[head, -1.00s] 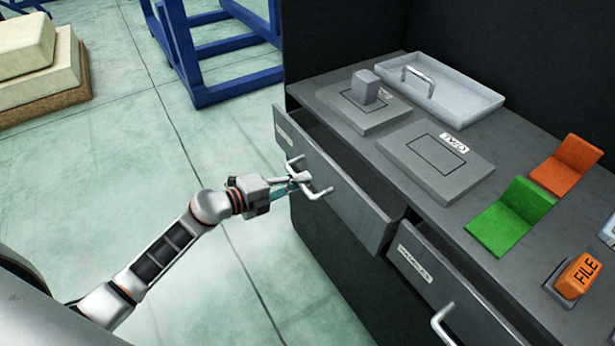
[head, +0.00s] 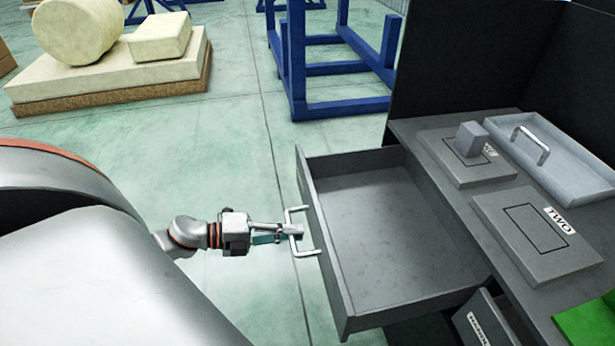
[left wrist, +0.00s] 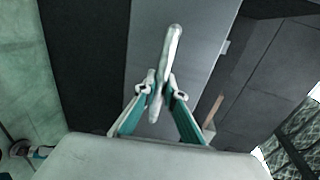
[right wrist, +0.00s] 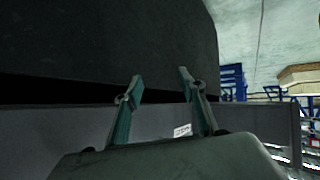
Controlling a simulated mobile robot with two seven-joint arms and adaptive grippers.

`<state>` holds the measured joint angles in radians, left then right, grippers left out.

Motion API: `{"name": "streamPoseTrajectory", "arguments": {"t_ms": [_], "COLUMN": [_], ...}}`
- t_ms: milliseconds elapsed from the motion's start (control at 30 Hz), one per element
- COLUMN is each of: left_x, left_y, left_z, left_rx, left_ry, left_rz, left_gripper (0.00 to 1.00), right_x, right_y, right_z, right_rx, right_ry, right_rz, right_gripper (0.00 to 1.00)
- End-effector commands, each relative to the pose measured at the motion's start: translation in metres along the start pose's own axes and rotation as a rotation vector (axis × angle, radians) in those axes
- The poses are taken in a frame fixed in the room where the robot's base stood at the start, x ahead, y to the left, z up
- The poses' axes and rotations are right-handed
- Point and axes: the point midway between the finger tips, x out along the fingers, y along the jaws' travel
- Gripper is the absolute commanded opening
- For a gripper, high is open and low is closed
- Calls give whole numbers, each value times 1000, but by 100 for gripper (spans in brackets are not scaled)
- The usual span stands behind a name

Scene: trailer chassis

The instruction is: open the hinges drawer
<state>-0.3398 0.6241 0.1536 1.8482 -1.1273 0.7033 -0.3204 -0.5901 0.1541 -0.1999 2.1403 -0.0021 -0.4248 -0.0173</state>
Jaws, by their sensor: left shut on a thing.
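A grey drawer (head: 326,249) stands far out of the dark cabinet in the head view, and its inside looks empty. No label can be read on its front from here. My left gripper (head: 290,232) is shut on the drawer's pale bar handle (head: 307,253). In the left wrist view the two fingers (left wrist: 160,92) press on both sides of the handle (left wrist: 173,48). My right gripper (right wrist: 160,88) shows only in the right wrist view; its fingers are apart with nothing between them, in front of a grey panel with a small label (right wrist: 182,131).
A second drawer front (head: 490,318) with a blurred label is at the lower right. The worktop holds a plate marked TWO (head: 538,235), a plate with a grey block (head: 472,139) and a handled tray (head: 560,155). Blue stands (head: 330,70) are behind; floor left of the drawer is clear.

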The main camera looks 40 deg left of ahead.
Motion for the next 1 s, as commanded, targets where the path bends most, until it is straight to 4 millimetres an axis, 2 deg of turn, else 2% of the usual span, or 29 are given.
{"name": "streamPoseTrajectory", "arguments": {"t_ms": [400, 433, 500, 833, 1000], "left_x": [-4, -4, -4, -4, -19], "left_y": [0, 0, 0, 1, 2], "left_z": [0, 0, 0, 0, 0], "left_rx": [0, 0, 0, -1, -1], "left_ry": [0, 0, 0, 0, -1], "left_rz": [-1, -1, -1, 0, 3], "left_gripper": [0, 15, 28, 28, 28], "right_x": [0, 0, 0, 0, 0], "right_y": [1, 1, 1, 1, 1], "right_z": [-1, -1, -2, -3, -2], "right_rx": [-4, -3, -2, 7, 4], "right_ry": [3, 3, 3, 4, 3], "right_rz": [0, 0, 1, 4, 3], "right_gripper": [40, 40, 40, 40, 40]}}
